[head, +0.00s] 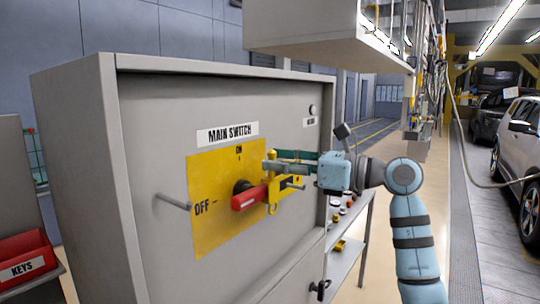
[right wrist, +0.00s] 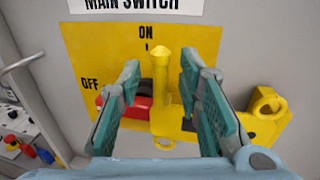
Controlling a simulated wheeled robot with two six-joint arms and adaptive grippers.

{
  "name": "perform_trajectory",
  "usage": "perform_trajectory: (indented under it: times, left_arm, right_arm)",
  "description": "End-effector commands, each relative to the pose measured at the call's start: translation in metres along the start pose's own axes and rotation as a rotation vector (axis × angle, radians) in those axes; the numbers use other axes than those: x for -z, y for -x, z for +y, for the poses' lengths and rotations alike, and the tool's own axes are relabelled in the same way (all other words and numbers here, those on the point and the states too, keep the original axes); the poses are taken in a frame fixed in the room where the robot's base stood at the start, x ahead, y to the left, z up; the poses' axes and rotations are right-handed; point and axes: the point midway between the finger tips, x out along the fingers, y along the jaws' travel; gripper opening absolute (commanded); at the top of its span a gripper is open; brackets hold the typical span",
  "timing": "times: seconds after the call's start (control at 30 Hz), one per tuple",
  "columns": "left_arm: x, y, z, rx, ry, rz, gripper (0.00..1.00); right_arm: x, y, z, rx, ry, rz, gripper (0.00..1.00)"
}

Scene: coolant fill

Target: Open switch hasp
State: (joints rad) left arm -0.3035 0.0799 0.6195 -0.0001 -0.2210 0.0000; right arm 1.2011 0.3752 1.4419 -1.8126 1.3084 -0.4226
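The yellow switch hasp (head: 272,200) sits on the yellow switch plate (head: 207,165) of the grey cabinet. The red switch handle (head: 249,198) points left toward the OFF mark. My right gripper (head: 279,172) reaches the hasp from the right. In the right wrist view, its two teal fingers (right wrist: 164,90) are apart, on either side of the upright yellow post of the hasp (right wrist: 160,70). A gap shows between post and fingers, and they do not appear to touch it. The left finger covers part of the red handle (right wrist: 138,112). My left gripper is not in view.
A grey peg (head: 173,202) sticks out left of the plate. A red KEYS bin (head: 24,262) stands at the far left. A shelf (head: 345,262) with small items stands right of the cabinet. A wall cabinet (head: 310,30) hangs above.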

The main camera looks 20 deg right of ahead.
Motion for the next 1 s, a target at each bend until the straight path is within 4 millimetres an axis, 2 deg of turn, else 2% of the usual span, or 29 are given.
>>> perform_trajectory:
  times: [0.03,0.17,0.43,0.63,1.0]
  left_arm:
    - [0.001,0.004,0.000,0.000,0.000,0.002,0.40]
    - [0.003,0.005,-0.001,0.000,0.000,0.004,0.40]
    - [0.003,0.005,-0.001,0.000,0.000,0.005,0.40]
    - [0.004,0.005,-0.001,0.000,0.000,0.005,0.40]
    - [0.004,0.005,-0.001,0.000,0.000,0.006,0.40]
  right_arm:
    - [-0.002,-0.008,0.000,-0.002,-0.003,-0.001,0.32]
    - [0.000,-0.021,0.000,0.000,-0.001,0.000,0.32]
    - [0.001,-0.024,0.000,0.001,-0.002,0.000,0.32]
    - [0.001,-0.024,0.000,0.001,-0.002,0.000,0.02]
    - [0.001,-0.022,-0.001,0.001,-0.002,0.000,0.00]
